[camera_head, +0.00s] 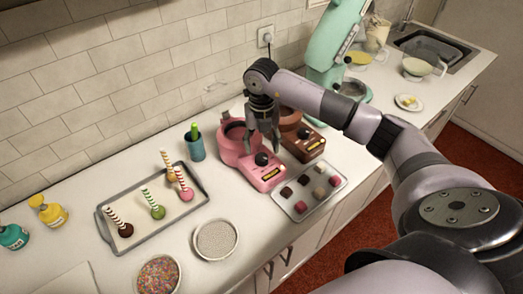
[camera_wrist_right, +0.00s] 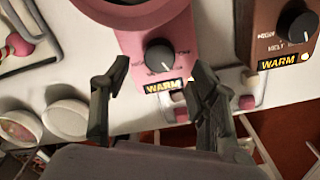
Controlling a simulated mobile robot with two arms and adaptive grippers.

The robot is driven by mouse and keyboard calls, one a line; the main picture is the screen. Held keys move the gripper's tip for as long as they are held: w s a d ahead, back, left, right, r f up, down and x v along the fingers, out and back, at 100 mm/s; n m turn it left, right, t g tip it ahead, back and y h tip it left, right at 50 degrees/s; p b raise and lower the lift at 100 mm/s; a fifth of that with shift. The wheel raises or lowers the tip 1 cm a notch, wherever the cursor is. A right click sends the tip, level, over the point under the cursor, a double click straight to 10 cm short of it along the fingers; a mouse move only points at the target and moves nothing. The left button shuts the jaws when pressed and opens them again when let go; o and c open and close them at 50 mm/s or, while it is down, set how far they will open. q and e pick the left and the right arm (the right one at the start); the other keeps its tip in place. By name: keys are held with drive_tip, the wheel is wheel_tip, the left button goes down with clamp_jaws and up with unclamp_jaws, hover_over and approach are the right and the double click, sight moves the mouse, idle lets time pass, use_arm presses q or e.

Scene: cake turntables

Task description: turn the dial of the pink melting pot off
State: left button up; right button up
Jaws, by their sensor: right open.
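The pink melting pot (camera_head: 233,150) stands on the counter, with a round opening at the back and a sloped front panel. Its black dial (camera_head: 262,159) is on that panel, above a yellow "WARM" label. The dial also shows in the right wrist view (camera_wrist_right: 160,55); I cannot clearly read its setting. My right gripper (camera_head: 264,143) points down over the front of the pot. In the wrist view its two fingers (camera_wrist_right: 160,78) are apart, on either side of the panel, with nothing between them touching. My left gripper is not in view.
A brown melting pot (camera_head: 309,145) stands close on the right. A tray of chocolates (camera_head: 296,213) lies in front, near the counter edge. A tray of cake pops (camera_head: 176,212), a blue cup (camera_head: 196,148) and sprinkle bowls (camera_head: 215,240) are left. A mint mixer (camera_head: 323,50) stands behind.

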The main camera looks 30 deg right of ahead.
sight(262, 157)
wheel_tip(262, 157, down, 4)
drive_tip(key=shift+r+p, duration=0.1)
drive_tip(key=shift+p, duration=0.3)
drive_tip(key=shift+f, duration=0.45)
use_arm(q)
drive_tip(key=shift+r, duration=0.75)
use_arm(e)
drive_tip(key=c, duration=1.2)
